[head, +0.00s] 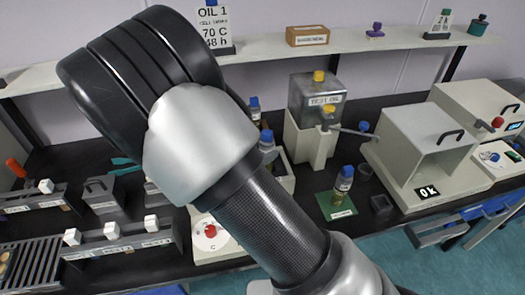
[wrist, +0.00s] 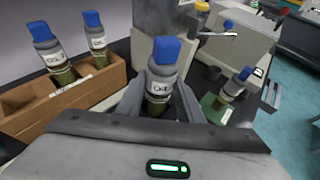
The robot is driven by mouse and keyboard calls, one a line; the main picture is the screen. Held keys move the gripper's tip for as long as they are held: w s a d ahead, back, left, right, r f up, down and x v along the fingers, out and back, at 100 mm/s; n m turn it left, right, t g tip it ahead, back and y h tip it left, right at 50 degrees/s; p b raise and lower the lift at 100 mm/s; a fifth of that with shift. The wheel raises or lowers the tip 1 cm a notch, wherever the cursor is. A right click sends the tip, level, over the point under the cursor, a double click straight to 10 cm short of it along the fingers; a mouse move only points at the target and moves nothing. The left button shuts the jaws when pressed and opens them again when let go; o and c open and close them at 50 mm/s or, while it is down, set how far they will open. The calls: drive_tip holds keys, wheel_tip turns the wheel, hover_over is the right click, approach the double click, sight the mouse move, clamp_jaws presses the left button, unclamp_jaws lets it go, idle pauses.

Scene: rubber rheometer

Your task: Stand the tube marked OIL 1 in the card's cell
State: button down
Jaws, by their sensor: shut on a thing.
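My gripper (wrist: 158,104) is shut on a blue-capped tube (wrist: 161,78) in the wrist view. The tube looks roughly upright; its label starts with "OI" and the rest is not readable. Two more blue-capped tubes, the left one (wrist: 55,62) and its neighbour (wrist: 96,42), stand in a brown box (wrist: 104,90); their labels are too small to read surely. The card (head: 212,22) on the shelf reads OIL 1, a cell line too small to read, 70 C and 48 h. In the head view my arm hides my gripper.
A blue-capped tube (head: 343,183) stands on a green mat (head: 331,210), also seen in the wrist view (wrist: 238,83). The TEST OIL tank (head: 317,95) stands behind. An open-fronted machine (head: 424,150) is at right. Racks with white-knobbed pieces (head: 112,232) fill the left bench.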

drive_tip(key=shift+f+b, duration=1.15)
drive_tip(key=shift+f, duration=0.45)
drive_tip(key=c, duration=1.2)
unclamp_jaws()
drive_tip(key=shift+r, duration=0.1)
drive_tip(key=shift+o, duration=0.2)
drive_tip(key=p+v, duration=0.1)
drive_tip(key=v, duration=1.6)
drive_tip(key=shift+s+r, duration=0.2)
drive_tip(key=shift+a, duration=0.1)
